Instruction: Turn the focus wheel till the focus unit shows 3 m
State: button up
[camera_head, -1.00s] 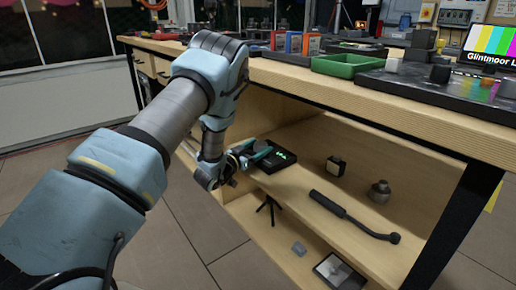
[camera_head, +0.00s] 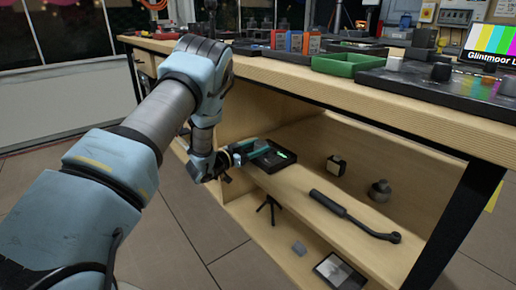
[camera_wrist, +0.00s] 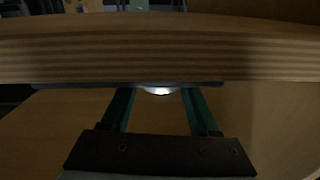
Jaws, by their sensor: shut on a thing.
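The focus unit (camera_head: 278,158) is a black box on the upper shelf inside the workbench, with a small green readout too small to read. My gripper (camera_head: 245,151) reaches in from the left at the unit's left side. It is shut on the focus wheel, which the fingers mostly hide in the head view. In the wrist view, the two green fingers reach up to a dark edge, with a pale, shiny rounded part, apparently the focus wheel (camera_wrist: 158,91), between their tips.
The bench top (camera_head: 330,91) overhangs the shelf; its wooden edge crosses the wrist view. A black bent-ended tool (camera_head: 350,215), a small dark box (camera_head: 335,166) and a grey rounded item (camera_head: 380,192) lie right of the unit. A small tripod (camera_head: 269,207) stands on the lower shelf.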

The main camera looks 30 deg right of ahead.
jog(key=m+g, duration=0.2)
jog(key=g, duration=0.1)
jog(key=m+g, duration=0.1)
jog(key=g, duration=0.1)
jog(key=shift+w+m+b, duration=0.25)
jog(key=shift+m+b, duration=0.05)
jog(key=shift+b, duration=0.1)
jog(key=o, duration=1.4)
jog(key=shift+c, duration=0.2)
jog(key=a+p, duration=0.1)
jog(key=a, duration=0.9)
jog(key=shift+w+a, duration=0.4)
